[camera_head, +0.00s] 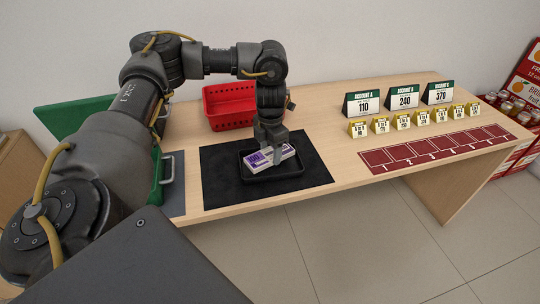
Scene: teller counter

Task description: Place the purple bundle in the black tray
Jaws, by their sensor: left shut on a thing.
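The purple bundle (259,161) is a small purple and white block at the black tray (267,178). It shows inside the tray's outline, slightly tilted; whether it touches the tray floor I cannot tell. My left gripper (275,155) points down over the tray and is shut on the purple bundle, hiding part of it. The tray has a low rim and lies on a black mat (222,188). My right gripper does not show.
A red basket (229,106) stands behind the mat. A green panel (85,116) is at the left. Price signs (404,99), small yellow tags (401,121) and a red marked strip (436,149) occupy the right side. Bare counter lies between mat and strip.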

